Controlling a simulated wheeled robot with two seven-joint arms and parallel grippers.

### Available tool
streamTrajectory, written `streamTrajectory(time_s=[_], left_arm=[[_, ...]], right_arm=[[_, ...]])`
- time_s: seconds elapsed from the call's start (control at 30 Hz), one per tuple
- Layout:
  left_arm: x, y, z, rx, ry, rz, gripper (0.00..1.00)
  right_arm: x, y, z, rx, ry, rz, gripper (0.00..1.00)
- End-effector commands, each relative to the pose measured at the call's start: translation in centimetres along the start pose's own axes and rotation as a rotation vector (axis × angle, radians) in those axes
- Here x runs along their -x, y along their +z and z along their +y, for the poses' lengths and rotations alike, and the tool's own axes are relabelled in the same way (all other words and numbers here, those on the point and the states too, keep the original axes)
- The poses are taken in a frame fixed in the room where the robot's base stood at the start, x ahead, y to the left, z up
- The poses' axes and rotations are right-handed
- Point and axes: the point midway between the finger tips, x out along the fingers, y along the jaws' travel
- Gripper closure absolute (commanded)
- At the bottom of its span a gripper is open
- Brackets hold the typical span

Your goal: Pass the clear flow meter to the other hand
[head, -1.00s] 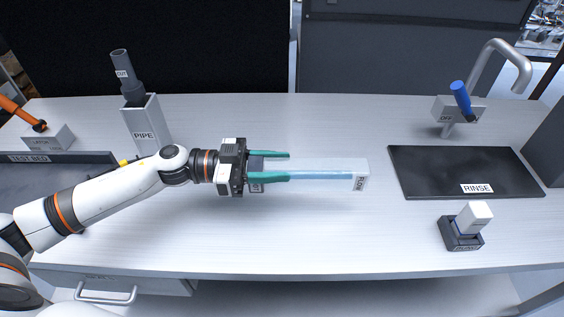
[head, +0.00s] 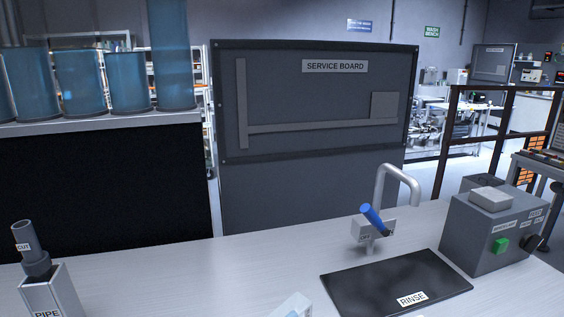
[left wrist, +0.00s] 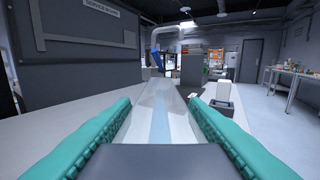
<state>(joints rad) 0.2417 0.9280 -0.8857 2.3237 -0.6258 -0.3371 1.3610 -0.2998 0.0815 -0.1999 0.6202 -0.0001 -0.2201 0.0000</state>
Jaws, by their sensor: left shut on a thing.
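The clear flow meter (left wrist: 158,115) is a long see-through bar with a pale blue strip along its middle. It points away from my left wrist camera. My left gripper (left wrist: 160,106) has teal fingers on both sides of it and is shut on it, holding it above the bench. In the head view only the end of the flow meter (head: 292,306) shows at the bottom edge; my left gripper is below that frame. My right gripper is in neither view.
A black rinse mat (head: 385,282) lies on the bench beside a tap (head: 367,232) with a blue lever. A grey box with a green button (head: 495,235) stands at right. A pipe holder (head: 50,292) stands at left. A service board (head: 310,105) rises behind.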

Motion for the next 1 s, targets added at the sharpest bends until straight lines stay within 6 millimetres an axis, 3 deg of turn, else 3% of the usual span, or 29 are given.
streamTrajectory(time_s=[0.27, 0.6, 0.8, 1.0], left_arm=[[2.6, -1.4, 1.4, 0.013, 0.280, 0.000, 0.93], [7.5, -3.8, 3.9, 0.008, 0.604, 0.000, 0.93], [9.8, -4.9, 4.7, 0.002, 0.718, 0.000, 0.93], [10.8, -5.2, 4.9, -0.001, 0.762, -0.003, 0.93]], right_arm=[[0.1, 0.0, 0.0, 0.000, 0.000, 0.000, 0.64], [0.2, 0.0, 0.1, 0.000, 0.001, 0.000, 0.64], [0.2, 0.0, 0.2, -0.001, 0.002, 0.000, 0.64], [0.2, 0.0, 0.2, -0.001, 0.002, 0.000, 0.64]])
